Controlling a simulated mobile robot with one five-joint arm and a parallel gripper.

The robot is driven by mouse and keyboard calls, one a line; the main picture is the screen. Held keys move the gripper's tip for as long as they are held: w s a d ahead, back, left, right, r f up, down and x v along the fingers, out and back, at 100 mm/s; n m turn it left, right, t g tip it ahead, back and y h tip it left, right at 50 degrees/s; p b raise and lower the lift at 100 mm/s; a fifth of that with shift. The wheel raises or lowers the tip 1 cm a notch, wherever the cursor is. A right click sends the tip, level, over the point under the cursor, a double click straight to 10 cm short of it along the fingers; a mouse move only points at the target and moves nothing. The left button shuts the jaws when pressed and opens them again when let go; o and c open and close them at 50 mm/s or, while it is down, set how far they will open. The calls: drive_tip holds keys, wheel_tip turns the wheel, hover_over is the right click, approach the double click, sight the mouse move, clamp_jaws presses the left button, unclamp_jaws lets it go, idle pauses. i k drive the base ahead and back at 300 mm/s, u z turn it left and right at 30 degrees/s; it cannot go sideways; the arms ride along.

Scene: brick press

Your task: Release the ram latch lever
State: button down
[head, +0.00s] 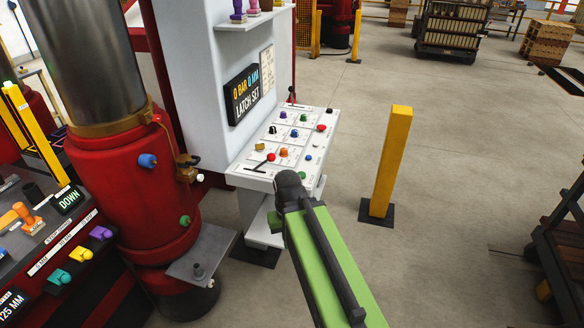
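A brass-coloured fitting with a dark handle (187,162) sticks out from the right side of the red press cylinder (160,210). The labels are too small to read, so I cannot tell which of these is the ram latch lever. My green arm reaches up from the bottom to a dark joint in front of the panel. My gripper is not visible.
A yellow post (392,155) stands on the floor right of the panel. A grey plate (207,258) juts out low beside the cylinder. A console (45,240) with a "DOWN" sign is at left. A dark cart (563,245) stands at the right edge.

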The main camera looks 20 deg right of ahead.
sight(271, 157)
drive_tip(key=u, duration=0.05)
drive_tip(key=i, duration=0.45)
drive_tip(key=u, duration=1.95)
drive_tip(key=k, duration=1.1)
drive_tip(key=z, duration=0.7)
drive_tip(key=i, duration=1)
drive_tip(key=u, duration=0.15)
